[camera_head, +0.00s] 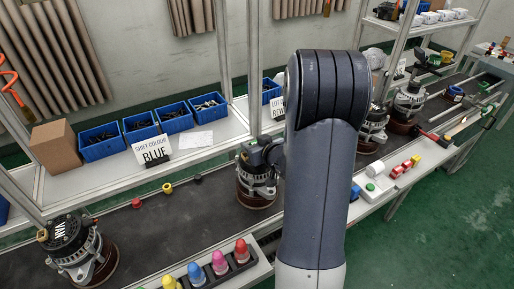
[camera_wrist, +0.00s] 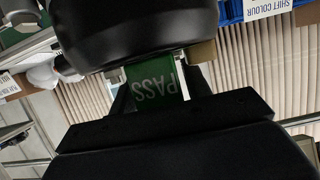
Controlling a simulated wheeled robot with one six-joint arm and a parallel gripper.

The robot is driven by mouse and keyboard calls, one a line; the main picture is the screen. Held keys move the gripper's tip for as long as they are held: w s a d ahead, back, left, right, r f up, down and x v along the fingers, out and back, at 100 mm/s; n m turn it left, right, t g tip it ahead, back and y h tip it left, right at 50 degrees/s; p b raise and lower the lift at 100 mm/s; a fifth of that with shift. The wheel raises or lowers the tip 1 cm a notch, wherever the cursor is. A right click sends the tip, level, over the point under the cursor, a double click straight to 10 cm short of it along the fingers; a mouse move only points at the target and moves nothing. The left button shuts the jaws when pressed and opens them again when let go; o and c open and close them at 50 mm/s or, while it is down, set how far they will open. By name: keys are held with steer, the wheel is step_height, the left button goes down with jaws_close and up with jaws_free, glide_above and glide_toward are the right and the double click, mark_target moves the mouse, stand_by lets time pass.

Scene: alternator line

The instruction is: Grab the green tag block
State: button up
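The green tag block (camera_wrist: 155,85), marked PASS, sits between the two fingers of my gripper (camera_wrist: 157,88) in the wrist view. The lettering appears upside down. Both fingers lie close against its sides, and it looks held. A large black rounded part (camera_wrist: 135,30) covers the top of that view, in front of or beside the block's upper edge. In the head view my arm hides most of the gripper. A small green patch shows near the top of the middle alternator (camera_head: 257,185), just left of my arm.
Alternators stand along the dark conveyor (camera_head: 170,230), one at the left (camera_head: 78,250) and others behind my arm to the right. Blue bins (camera_head: 102,142) and a cardboard box (camera_head: 60,147) sit on the back shelf. Coloured pegs (camera_head: 220,262) stand in a front rack.

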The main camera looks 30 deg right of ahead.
steer(key=c, duration=0.7)
steer(key=shift+o, duration=0.2)
